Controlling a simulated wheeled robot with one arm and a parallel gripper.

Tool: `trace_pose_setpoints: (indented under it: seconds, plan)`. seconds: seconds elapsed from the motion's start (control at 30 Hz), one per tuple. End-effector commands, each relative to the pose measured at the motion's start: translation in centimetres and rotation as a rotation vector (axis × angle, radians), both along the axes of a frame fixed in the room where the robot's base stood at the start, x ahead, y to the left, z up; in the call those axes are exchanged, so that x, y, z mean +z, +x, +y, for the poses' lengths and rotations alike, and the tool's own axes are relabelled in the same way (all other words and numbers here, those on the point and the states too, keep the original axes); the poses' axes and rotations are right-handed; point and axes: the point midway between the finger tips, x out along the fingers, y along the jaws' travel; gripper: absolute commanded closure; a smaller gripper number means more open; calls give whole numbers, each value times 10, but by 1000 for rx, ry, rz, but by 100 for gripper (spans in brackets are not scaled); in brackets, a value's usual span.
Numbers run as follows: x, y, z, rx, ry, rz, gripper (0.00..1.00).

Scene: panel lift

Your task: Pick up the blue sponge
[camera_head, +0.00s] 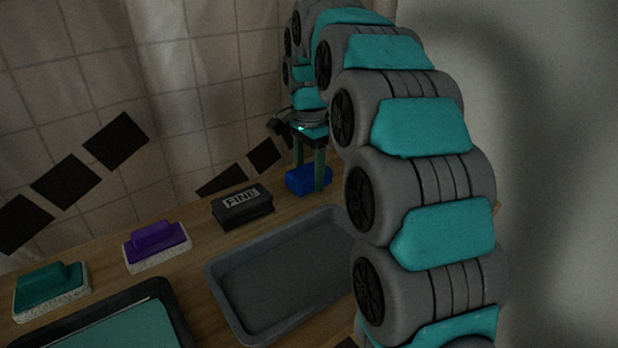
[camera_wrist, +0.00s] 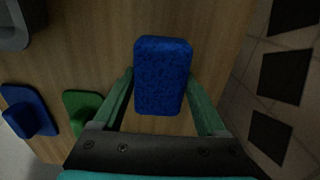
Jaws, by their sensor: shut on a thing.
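The blue sponge (camera_head: 308,181) is a plain rounded block at the back of the wooden counter, right of the black FINE block. In the wrist view the blue sponge (camera_wrist: 162,75) sits between the two green fingers of my gripper (camera_wrist: 161,84), one along each side. My gripper (camera_head: 309,176) points down from above and is shut on the sponge. The sponge is at or very near the counter top; I cannot tell whether there is a gap below it.
A black FINE block (camera_head: 243,207), a purple-handled float (camera_head: 157,247) and a teal-handled float (camera_head: 51,290) line the counter's back. A grey tray (camera_head: 220,285) lies in front. The wrist view shows a blue-handled pad (camera_wrist: 30,110) and a green pad (camera_wrist: 84,109). A tiled wall (camera_head: 215,85) stands behind.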

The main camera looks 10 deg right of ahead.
Motion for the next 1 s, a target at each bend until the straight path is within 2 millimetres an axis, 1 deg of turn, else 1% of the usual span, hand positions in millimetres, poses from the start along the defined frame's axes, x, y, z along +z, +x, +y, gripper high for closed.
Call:
trace_pose_setpoints:
  seconds: [0.03,0.07,0.1,0.37,0.53,0.67,0.83,1.0]
  plan:
    - [0,0,0,0,0,0,74]
    - [0,0,0,0,0,0,78]
    - [0,0,0,0,0,0,79]
    - [1,0,0,0,0,0,79]
    - [9,1,0,0,0,-1,79]
    - [25,1,0,0,0,-5,79]
    - [51,1,0,0,0,-4,79]
    - [71,2,0,-1,-1,-3,79]
